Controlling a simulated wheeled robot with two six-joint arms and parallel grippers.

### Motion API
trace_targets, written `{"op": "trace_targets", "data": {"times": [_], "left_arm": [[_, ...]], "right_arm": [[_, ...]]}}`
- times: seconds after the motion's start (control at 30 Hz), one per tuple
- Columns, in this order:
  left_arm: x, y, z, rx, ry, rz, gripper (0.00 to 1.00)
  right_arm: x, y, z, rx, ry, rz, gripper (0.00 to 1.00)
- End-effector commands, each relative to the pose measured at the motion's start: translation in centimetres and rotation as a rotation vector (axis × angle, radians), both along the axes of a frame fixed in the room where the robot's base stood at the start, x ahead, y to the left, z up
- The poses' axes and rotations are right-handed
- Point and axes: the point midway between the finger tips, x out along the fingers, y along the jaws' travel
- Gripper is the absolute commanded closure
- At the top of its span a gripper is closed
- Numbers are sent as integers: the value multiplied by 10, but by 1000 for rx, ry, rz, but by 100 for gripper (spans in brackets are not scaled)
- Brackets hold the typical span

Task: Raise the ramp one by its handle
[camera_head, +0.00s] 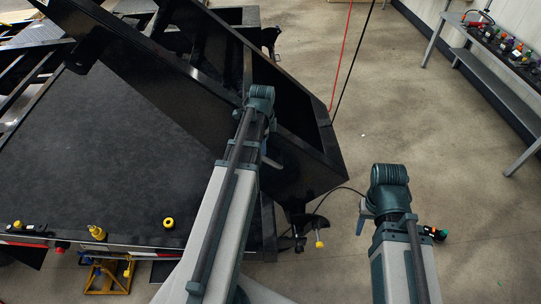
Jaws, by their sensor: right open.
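A large black ramp (165,68) slants across the upper middle of the head view, tilted above the trailer's dark bed (100,150). I cannot make out its handle. My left arm reaches up to the ramp, and its wrist overlaps the ramp in the picture. Only a small part of my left gripper (268,156) shows below the wrist, against the ramp's dark side; its jaws are mostly hidden. My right gripper (363,215) is open, to the right of the ramp's lower corner and apart from it, over the floor.
A yellow roll (168,223) and a yellow bottle (97,232) stand near the trailer bed's front edge. A yellow jack (108,275) is below that edge. A workbench (497,60) with small colored items stands at the upper right. A red cable (341,58) hangs near the top. The right floor is mostly clear.

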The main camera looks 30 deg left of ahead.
Motion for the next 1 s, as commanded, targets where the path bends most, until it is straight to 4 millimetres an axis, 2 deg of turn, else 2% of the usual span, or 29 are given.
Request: {"op": "trace_targets", "data": {"times": [0.17, 0.37, 1.0], "left_arm": [[0, 0, -5, 0, 0, 0, 38], [2, 0, -19, -1, 1, 1, 38], [13, 5, -106, -1, 1, 1, 38]], "right_arm": [[0, 0, -5, 0, 0, 2, 50], [0, 0, -19, 0, 0, 9, 50], [1, 0, -106, 0, -3, 15, 50]]}}
